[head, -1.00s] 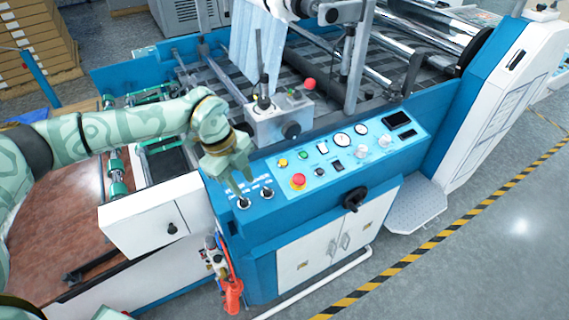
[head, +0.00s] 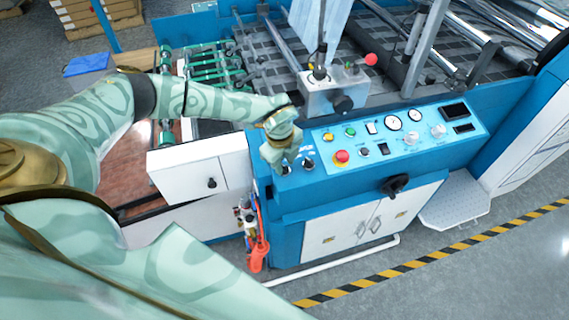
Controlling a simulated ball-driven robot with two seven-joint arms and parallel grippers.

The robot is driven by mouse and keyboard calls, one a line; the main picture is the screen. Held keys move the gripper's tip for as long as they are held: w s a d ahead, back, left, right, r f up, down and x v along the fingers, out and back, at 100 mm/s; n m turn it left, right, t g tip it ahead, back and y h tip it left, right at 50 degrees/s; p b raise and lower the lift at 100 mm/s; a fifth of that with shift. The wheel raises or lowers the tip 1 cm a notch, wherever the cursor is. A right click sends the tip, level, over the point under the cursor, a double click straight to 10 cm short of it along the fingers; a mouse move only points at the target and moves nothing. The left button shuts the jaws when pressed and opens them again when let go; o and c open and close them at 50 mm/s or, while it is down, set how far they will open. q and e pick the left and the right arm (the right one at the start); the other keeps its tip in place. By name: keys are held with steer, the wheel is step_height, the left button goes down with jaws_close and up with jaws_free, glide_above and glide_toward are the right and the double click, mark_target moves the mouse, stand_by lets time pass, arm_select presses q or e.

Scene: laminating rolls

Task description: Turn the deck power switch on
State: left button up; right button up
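The blue control panel (head: 331,178) has two black selector switches at its left end. The right selector switch (head: 309,163) shows clear of the gripper, while the left selector switch (head: 287,169) is partly covered by it. Their labels are too small to read, so I cannot tell which is the deck power switch or how either knob is turned. My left gripper (head: 281,165) points down over the left switch, with its fingertips close to it. Contact and finger gap cannot be made out. My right gripper is out of view.
A red mushroom button (head: 341,157) stands right of the switches, with yellow and green buttons behind it. A white drawer unit (head: 200,167) is to the left. A black handwheel (head: 394,186) sticks out in front.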

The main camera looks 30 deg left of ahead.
arm_select(q)
steer(key=shift+w+f, duration=0.1)
steer(key=shift+f, duration=0.35)
jaws_close()
